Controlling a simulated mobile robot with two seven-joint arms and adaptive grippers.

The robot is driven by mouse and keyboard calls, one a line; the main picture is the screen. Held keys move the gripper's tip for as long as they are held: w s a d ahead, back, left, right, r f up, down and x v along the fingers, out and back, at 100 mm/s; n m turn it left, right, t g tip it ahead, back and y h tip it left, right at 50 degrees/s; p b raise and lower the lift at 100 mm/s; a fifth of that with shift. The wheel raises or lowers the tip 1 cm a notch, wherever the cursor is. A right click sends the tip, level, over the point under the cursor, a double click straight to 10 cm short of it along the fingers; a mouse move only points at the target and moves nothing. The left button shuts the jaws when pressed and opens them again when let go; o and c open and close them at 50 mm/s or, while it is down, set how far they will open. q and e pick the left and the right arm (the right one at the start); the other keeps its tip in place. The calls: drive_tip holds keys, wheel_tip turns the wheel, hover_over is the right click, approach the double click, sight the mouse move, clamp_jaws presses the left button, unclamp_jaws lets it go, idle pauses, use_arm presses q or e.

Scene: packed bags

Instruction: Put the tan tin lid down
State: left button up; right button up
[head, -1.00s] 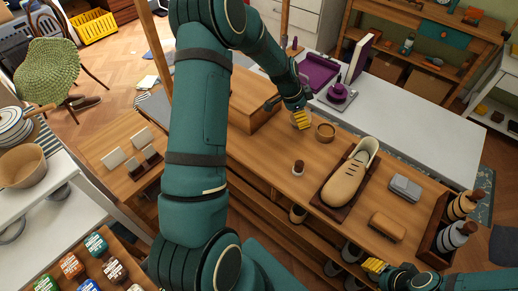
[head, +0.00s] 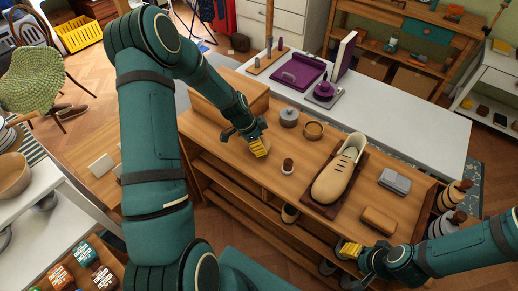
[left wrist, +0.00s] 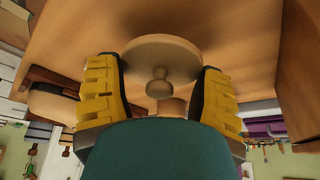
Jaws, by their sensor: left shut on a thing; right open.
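The tan tin lid (left wrist: 160,58), a round disc with a small knob, is between the two yellow fingers of my left gripper in the left wrist view (left wrist: 160,100). The gripper is shut on it. In the head view my left gripper (head: 259,147) is low over the left part of the wooden bench, and the lid is not clear there. I cannot tell whether the lid touches the bench top. An open round tan tin (head: 313,130) stands to the gripper's right. My right gripper (head: 350,250) is open and empty by the bench's front edge.
A grey lidded tin (head: 288,117) stands behind and right of the left gripper. A small brown-topped jar (head: 287,166) stands in front of the tins. A tan shoe (head: 338,172), a grey box (head: 394,181) and a brush (head: 379,219) are further right. A wooden box (head: 230,100) is at the left.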

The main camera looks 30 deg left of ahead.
use_arm(q)
wheel_tip(320, 180, down, 3)
drive_tip(key=shift+f, duration=0.2)
drive_tip(key=shift+b, duration=0.35)
drive_tip(key=o, duration=0.9)
drive_tip(key=shift+r, duration=0.25)
drive_tip(key=p+v, duration=0.1)
drive_tip(key=v, duration=1)
drive_tip(key=shift+s+a+r, duration=0.15)
drive_tip(key=shift+r, duration=0.1)
